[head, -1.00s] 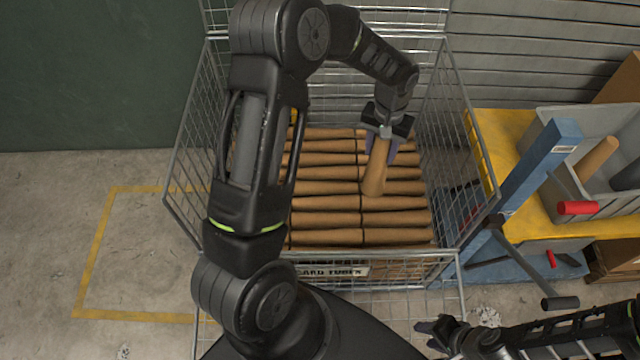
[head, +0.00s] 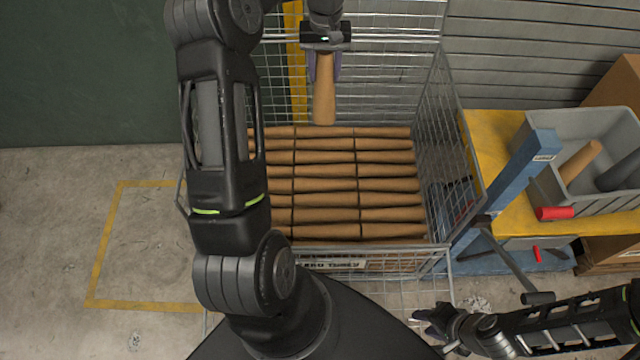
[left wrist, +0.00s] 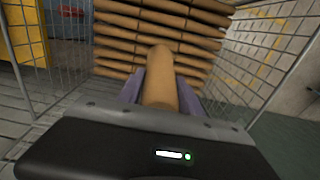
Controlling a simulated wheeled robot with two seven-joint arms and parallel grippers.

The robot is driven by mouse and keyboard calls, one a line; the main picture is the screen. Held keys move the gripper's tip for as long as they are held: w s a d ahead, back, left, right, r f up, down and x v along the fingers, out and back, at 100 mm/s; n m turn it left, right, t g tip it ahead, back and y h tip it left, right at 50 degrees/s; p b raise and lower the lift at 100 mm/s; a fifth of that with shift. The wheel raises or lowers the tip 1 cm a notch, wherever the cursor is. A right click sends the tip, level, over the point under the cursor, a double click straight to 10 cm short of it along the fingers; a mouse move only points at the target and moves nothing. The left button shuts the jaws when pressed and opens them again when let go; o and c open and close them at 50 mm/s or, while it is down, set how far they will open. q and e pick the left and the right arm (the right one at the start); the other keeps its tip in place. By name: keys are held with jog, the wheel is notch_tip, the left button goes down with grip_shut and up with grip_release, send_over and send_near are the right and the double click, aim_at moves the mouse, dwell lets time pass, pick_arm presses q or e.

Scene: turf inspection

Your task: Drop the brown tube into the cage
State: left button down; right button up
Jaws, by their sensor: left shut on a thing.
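My left gripper (head: 324,58) is shut on a brown tube (head: 324,98) and holds it hanging down at the back of the wire cage (head: 440,130). In the left wrist view the held tube (left wrist: 160,85) sits between the purple fingers, pointing at the stacked tubes. Rows of brown tubes (head: 330,185) lie stacked in the cage below and in front of the held one. My right gripper (head: 432,318) is low at the lower right, clear of the cage and tubes; its jaw gap is too small to tell.
A yellow-topped bench (head: 490,135) stands right of the cage with a grey bin (head: 545,185) on it, holding another brown tube (head: 580,162) and a dark one. A blue post (head: 510,185) stands between. Floor left of the cage is clear, with yellow lines (head: 105,240).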

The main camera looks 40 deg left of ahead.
aim_at(325, 88)
pick_arm(q)
jog(key=shift+f+b, duration=1.9)
jog(key=shift+f, duration=1.1)
jog(key=c, duration=0.7)
grip_release()
notch_tip(325, 88, up, 8)
jog(key=shift+f+b, duration=0.1)
jog(key=shift+b, duration=0.4)
jog(key=shift+w, duration=0.1)
